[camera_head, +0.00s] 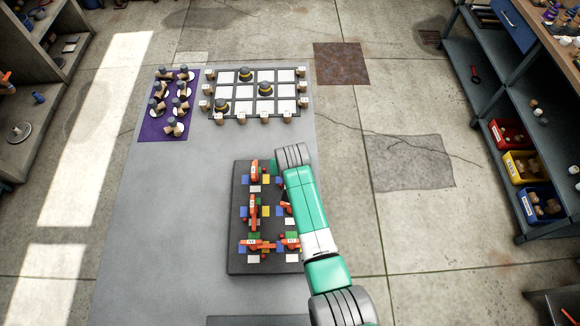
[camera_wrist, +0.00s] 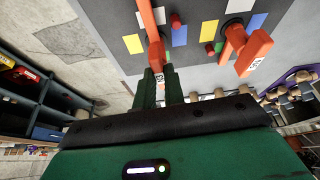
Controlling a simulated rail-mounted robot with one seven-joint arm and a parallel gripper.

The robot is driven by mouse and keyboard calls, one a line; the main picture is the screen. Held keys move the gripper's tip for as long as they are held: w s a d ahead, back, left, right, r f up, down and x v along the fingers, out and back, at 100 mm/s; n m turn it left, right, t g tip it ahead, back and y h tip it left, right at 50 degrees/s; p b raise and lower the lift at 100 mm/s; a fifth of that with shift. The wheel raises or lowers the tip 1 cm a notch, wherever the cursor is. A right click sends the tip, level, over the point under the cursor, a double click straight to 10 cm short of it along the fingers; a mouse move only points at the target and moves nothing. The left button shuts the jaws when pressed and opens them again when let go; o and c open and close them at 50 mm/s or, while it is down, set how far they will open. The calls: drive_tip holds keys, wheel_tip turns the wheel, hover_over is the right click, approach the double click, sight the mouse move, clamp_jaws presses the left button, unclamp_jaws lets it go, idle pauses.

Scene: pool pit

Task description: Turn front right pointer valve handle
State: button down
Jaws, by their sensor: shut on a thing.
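The dark valve board (camera_head: 240,263) lies on the grey table, with orange pointer valve handles in two columns. The front right handle (camera_head: 291,244) shows partly beside my arm, and a middle right one (camera_head: 286,207) peeks out. In the wrist view, my gripper (camera_wrist: 160,74) is shut on the lower end of an orange handle (camera_wrist: 147,20), near the board's edge. Another orange handle (camera_wrist: 250,50) stands to its right, apart from my fingers. In the head view my arm hides the gripper and the held handle.
Yellow, blue, white, green and red markings surround the handles. Behind the board are a white grid board (camera_head: 243,91) with dark pieces and a purple mat (camera_head: 152,130) with several knobs. Shelves with bins (camera_head: 520,166) stand at the right. Table left of the board is clear.

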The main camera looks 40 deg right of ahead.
drive_tip(key=shift+r+m, duration=0.1)
drive_tip(key=shift+m, duration=0.4)
drive_tip(key=c, duration=1.5)
unclamp_jaws()
drive_tip(key=p+v, duration=0.1)
drive_tip(key=v, duration=0.6)
drive_tip(key=shift+s+a+r, duration=0.1)
drive_tip(key=shift+a+r, duration=0.05)
drive_tip(key=shift+r, duration=0.15)
